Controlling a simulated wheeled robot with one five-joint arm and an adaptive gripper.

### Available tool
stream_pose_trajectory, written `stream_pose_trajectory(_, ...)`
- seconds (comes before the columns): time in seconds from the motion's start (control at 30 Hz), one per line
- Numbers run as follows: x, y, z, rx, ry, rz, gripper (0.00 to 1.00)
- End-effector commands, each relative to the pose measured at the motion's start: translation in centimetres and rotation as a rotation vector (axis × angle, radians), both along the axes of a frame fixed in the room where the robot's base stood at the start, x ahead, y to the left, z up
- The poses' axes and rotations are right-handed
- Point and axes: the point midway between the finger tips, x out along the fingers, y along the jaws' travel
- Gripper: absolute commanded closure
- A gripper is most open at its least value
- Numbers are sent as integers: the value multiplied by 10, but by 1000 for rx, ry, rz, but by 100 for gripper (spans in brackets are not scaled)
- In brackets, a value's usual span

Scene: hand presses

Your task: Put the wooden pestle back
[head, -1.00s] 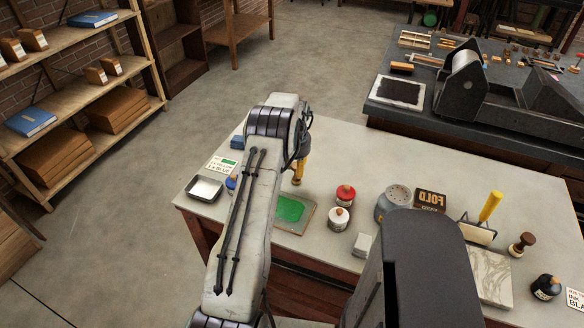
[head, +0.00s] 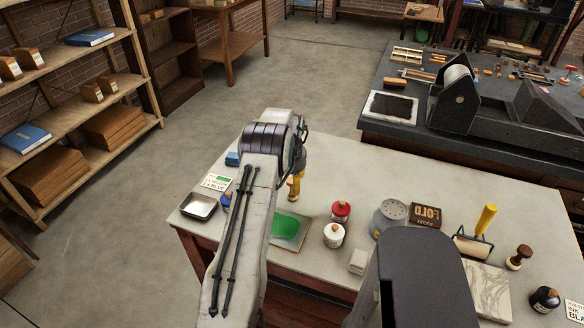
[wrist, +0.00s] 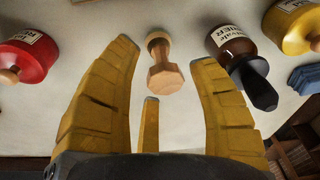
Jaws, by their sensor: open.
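A small pale wooden pestle (wrist: 163,65), with a round knob, thin neck and wider faceted end, shows in the wrist view. It lies beyond the fingers, in the gap between the two outer ones. My gripper (wrist: 167,68) has yellow fingers spread wide, with nothing held and clear space around the pestle. In the head view my gripper (head: 297,182) is over the table's back left part, partly hidden by my arm. I cannot make out the pestle clearly there.
In the wrist view a red bottle (wrist: 27,55) stands left; a brown dropper bottle (wrist: 236,50), a yellow bottle (wrist: 295,25) and a blue block (wrist: 304,79) are right. In the head view a green slab (head: 288,228) lies in front of my gripper on the pale table (head: 470,183).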

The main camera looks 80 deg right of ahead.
Motion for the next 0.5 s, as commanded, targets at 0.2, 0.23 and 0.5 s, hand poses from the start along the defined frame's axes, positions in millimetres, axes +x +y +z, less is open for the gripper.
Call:
stream_pose_trajectory(0.2,0,4,36,-5,0,0,46)
stream_pose_trajectory(0.23,0,5,42,-6,0,0,46)
stream_pose_trajectory(0.5,0,10,72,-6,0,0,46)
